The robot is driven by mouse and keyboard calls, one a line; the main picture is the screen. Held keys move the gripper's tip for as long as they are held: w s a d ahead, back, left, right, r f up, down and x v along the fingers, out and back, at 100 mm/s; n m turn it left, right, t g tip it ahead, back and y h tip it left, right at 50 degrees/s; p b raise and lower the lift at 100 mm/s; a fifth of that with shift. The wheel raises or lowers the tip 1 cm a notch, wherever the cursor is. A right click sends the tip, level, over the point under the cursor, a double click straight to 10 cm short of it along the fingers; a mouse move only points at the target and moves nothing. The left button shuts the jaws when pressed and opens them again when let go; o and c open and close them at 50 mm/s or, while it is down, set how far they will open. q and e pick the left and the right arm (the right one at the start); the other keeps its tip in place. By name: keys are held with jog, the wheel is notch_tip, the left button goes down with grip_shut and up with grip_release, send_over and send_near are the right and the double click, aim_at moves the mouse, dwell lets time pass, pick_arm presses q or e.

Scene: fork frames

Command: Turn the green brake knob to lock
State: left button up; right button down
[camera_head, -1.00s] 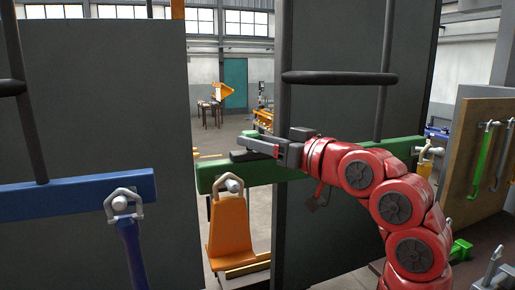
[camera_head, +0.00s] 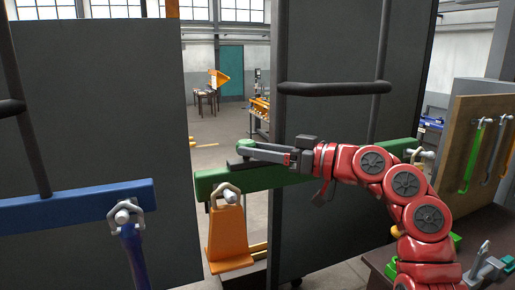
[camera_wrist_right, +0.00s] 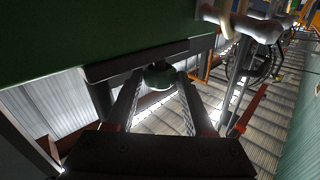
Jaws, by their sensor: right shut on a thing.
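A dark green round knob (camera_wrist_right: 160,76) shows in the wrist view between the two finger ends of my right gripper (camera_wrist_right: 159,88). The gripper is shut on the knob. In the head view my right gripper (camera_head: 238,153) comes in from the right on a red arm and lies level, just above the left part of a green beam (camera_head: 222,184). The green beam fills the upper left of the wrist view. My left gripper is not in view.
An orange handle (camera_head: 230,240) hangs from a metal shackle below the green beam. A blue beam (camera_head: 75,207) crosses the left grey panel (camera_head: 100,110), with a blue handle hanging. A tool board (camera_head: 465,145) stands at the right. A gap opens between the panels.

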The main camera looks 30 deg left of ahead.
jog(key=shift+c, duration=1.4)
grip_release()
jog(key=shift+r, duration=0.1)
